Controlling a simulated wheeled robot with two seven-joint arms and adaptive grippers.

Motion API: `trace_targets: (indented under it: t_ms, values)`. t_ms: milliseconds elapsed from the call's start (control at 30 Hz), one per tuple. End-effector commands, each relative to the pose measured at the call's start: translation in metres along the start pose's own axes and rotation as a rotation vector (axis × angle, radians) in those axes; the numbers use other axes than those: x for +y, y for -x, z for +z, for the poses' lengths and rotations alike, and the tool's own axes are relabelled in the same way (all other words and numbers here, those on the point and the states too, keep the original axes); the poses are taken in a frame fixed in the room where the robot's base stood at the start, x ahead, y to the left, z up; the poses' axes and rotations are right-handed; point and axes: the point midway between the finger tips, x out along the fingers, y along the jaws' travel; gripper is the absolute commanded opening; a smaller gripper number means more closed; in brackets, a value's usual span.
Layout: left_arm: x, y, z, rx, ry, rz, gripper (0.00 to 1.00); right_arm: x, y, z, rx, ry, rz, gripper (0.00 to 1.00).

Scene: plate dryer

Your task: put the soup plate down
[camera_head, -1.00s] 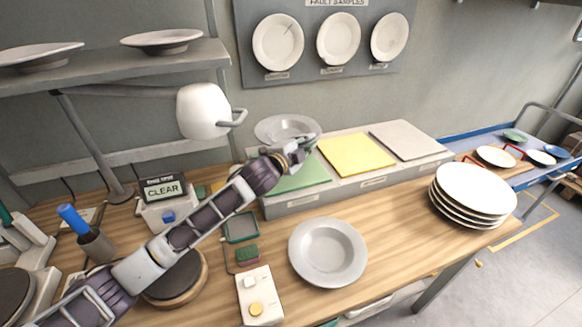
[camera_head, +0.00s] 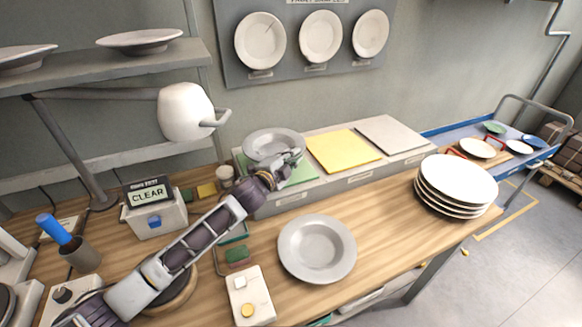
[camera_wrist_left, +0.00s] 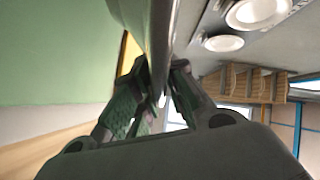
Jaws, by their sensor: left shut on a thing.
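A grey soup plate (camera_head: 272,139) is level above the green pad (camera_head: 305,174) on the raised grey block at the back of the bench. My left gripper (camera_head: 288,163) is shut on the near right part of its rim. In the left wrist view the plate (camera_wrist_left: 161,45) is seen edge-on between the fingers (camera_wrist_left: 160,95), with the green pad (camera_wrist_left: 50,50) close at the left. I cannot tell whether the plate touches the pad. A second grey soup plate (camera_head: 317,248) lies on the bench nearer to me. My right gripper is not in view.
Yellow (camera_head: 343,150) and grey (camera_head: 393,134) pads lie clear to the right. A white plate stack (camera_head: 457,184) stands at the bench's right end. A white lamp (camera_head: 185,112) hangs left of the held plate. A CLEAR display box (camera_head: 152,212) stands behind my arm.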

Motion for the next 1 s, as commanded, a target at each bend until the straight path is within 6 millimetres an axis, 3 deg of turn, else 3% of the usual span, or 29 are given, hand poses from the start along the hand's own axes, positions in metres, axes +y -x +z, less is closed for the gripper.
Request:
trace_targets:
  t_ms: [467, 900, 933, 1000]
  values:
    - [0.032, -0.004, 0.012, 0.002, -0.001, -0.003, 0.00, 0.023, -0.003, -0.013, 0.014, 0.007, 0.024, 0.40]
    - [0.035, -0.004, 0.014, 0.002, -0.002, -0.002, 0.00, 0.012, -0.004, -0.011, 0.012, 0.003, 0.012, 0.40]
    - [0.037, -0.004, 0.015, 0.000, 0.000, 0.001, 0.17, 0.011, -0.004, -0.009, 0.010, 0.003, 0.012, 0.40]
    - [0.036, -0.004, 0.014, 0.000, 0.000, 0.001, 0.26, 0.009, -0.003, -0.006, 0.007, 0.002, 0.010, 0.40]
